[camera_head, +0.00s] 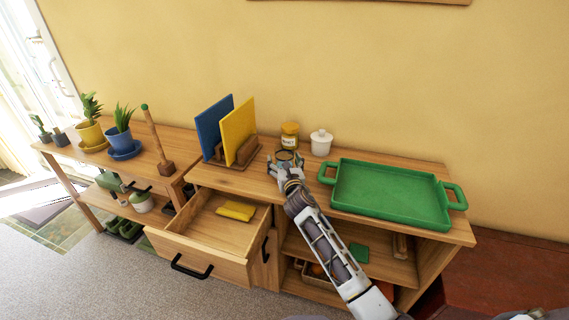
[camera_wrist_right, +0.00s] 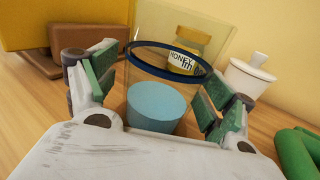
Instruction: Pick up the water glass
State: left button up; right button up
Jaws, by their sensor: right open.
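The water glass (camera_wrist_right: 156,104) is clear, with a dark blue band and pale blue water low inside it. In the right wrist view it stands upright between the two green-padded fingers of my right gripper (camera_wrist_right: 158,88). The gripper is open, with one finger on each side of the glass; I cannot tell whether either pad touches it. In the head view my right gripper (camera_head: 285,166) is at the cabinet top's middle, and the glass (camera_head: 289,155) shows just beyond it, its lower part hidden. My left gripper is not in view.
A honey jar (camera_head: 290,136) and a white lidded pot (camera_head: 321,143) stand behind the glass. A green tray (camera_head: 390,190) lies to the right. A holder with blue and yellow boards (camera_head: 239,130) stands to the left. An open drawer (camera_head: 205,238) juts out below.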

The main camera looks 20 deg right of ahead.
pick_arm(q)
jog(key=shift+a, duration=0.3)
pick_arm(e)
jog(key=c, duration=1.3)
jog(key=shift+r, duration=0.1)
jog(key=shift+r, duration=0.35)
jog(key=shift+r+p, duration=0.35)
jog(key=shift+r, duration=0.2)
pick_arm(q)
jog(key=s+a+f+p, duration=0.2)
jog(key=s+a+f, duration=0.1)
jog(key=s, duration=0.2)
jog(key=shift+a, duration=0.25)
pick_arm(e)
notch_tip(320, 180, up, 8)
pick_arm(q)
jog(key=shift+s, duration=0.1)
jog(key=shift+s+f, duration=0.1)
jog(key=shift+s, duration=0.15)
pick_arm(e)
jog(key=shift+s, duration=0.1)
